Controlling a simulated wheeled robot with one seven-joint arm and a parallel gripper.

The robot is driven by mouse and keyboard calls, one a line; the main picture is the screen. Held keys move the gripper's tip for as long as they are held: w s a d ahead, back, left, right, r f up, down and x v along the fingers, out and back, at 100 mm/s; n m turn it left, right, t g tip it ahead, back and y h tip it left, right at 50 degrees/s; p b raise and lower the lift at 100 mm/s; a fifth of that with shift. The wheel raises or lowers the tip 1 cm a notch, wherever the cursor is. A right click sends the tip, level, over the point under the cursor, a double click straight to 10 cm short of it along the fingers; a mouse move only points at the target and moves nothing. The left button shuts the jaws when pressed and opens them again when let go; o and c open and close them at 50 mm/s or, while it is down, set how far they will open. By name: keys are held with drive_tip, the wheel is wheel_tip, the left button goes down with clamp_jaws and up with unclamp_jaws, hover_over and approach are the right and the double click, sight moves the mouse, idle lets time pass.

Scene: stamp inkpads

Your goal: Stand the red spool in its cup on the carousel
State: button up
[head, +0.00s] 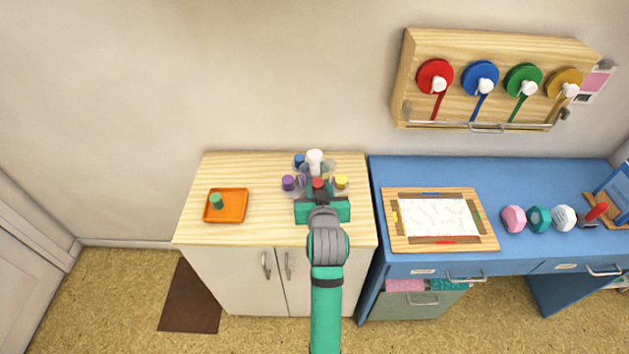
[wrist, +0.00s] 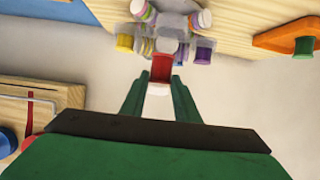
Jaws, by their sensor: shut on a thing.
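My gripper (wrist: 160,82) is shut on the red spool (wrist: 161,68), which sits between the two green fingertips. In the head view the red spool (head: 318,183) shows at the front of the carousel (head: 315,162), just beyond my gripper (head: 320,195). The carousel has clear cups around a white centre post. Purple, blue and yellow spools stand around it. In the wrist view the red spool overlaps the carousel's near side. I cannot tell whether it is inside a cup or above it. My gripper hides the near cup in the head view.
An orange tray (head: 240,208) with a green spool (head: 216,201) lies on the left of the wooden cabinet top (head: 265,170). A blue desk (head: 385,172) with a framed board (head: 490,237) adjoins on the right. The wood between tray and carousel is clear.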

drive_tip(key=shift+a+f, duration=0.2)
drive_tip(key=shift+f, duration=0.55)
drive_tip(key=shift+a+f, duration=0.15)
drive_tip(key=shift+f, duration=0.55)
drive_tip(key=shift+w+f, duration=0.1)
drive_tip(key=shift+f, duration=0.5)
drive_tip(key=o, duration=1.1)
drive_tip(key=shift+r, duration=0.1)
wheel_tip(320, 180, up, 8)
drive_tip(key=shift+f, duration=0.2)
